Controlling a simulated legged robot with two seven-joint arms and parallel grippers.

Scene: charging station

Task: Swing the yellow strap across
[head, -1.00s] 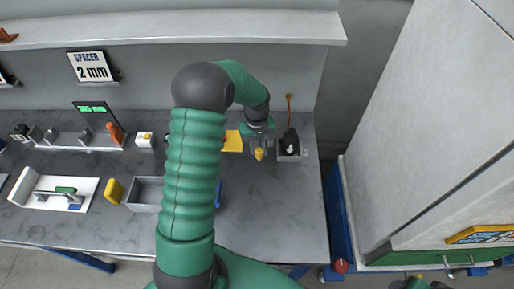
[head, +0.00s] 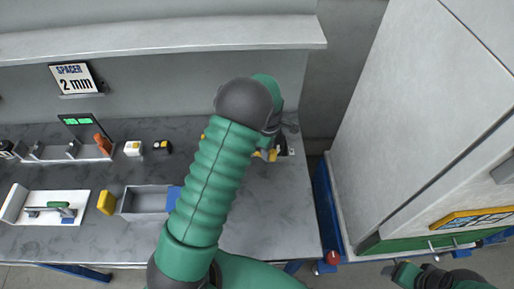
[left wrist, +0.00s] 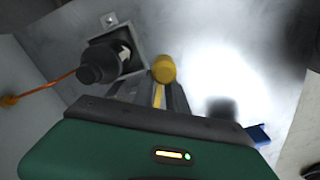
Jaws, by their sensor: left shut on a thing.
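The yellow strap's rounded end (left wrist: 164,69) shows in the left wrist view, with a thin yellow strip running down from it between my fingers. My left gripper (left wrist: 158,97) is shut on the strap, just beside the charger's grey square socket frame (left wrist: 139,48). A black plug (left wrist: 97,68) with an orange cable (left wrist: 52,83) sits at that frame. In the head view, yellow (head: 272,155) shows at the left gripper's end, mostly hidden by my arm. My right gripper (head: 404,273) is low at the right, apart from the bench; its fingers are unclear.
The grey bench (head: 275,215) is clear in front of my left arm. A grey tray (head: 145,200), a yellow block (head: 107,202) and a white fixture (head: 45,207) lie to the left. A shelf (head: 160,40) overhangs the back. A tall grey cabinet (head: 420,110) stands right.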

